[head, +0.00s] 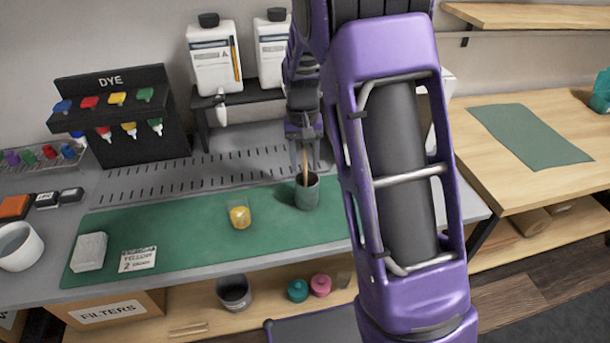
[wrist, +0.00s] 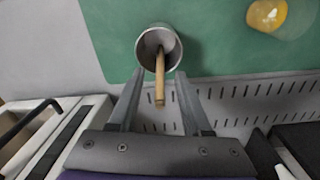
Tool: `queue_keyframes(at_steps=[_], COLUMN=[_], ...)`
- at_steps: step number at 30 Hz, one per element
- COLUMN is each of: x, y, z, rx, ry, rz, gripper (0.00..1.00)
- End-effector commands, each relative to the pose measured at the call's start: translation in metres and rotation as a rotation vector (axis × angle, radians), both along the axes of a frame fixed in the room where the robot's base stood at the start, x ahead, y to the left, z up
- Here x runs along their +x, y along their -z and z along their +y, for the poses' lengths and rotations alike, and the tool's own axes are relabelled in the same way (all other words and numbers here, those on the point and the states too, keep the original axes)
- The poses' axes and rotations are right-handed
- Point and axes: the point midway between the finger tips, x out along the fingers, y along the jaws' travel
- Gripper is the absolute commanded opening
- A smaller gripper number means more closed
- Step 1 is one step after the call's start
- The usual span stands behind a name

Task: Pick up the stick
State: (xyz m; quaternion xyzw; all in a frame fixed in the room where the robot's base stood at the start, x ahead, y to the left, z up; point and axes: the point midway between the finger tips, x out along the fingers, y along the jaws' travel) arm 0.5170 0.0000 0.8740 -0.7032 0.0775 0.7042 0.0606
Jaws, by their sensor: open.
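The wooden stick (head: 305,166) stands in a dark grey cup (head: 308,194) on the green mat, leaning slightly. In the wrist view the stick (wrist: 160,84) sticks out of the cup (wrist: 172,44) toward me, and its free end lies between my fingers. My gripper (head: 305,150) is above the cup with its fingers pointing down. In the wrist view my gripper (wrist: 158,92) is open, one finger on each side of the stick with gaps between. The stick's lower end is hidden inside the cup.
A small glass with yellow contents (head: 240,214) stands left of the cup on the green mat (head: 180,238). Behind are a perforated grey strip, a shelf with white jugs (head: 213,60) and a DYE rack (head: 118,120).

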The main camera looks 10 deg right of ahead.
Motion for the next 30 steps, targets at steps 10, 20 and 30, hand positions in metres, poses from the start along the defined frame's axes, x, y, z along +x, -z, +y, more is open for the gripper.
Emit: queue_keyframes(at_steps=[10,20,30], x=[0.000,0.000,0.001], y=[0.000,0.000,-0.036], z=[0.000,0.000,0.000], rx=[0.000,0.000,0.000], ry=[-0.001,-0.001,-0.001], rz=[0.000,0.001,-0.003], gripper=[0.00,0.00,0.00])
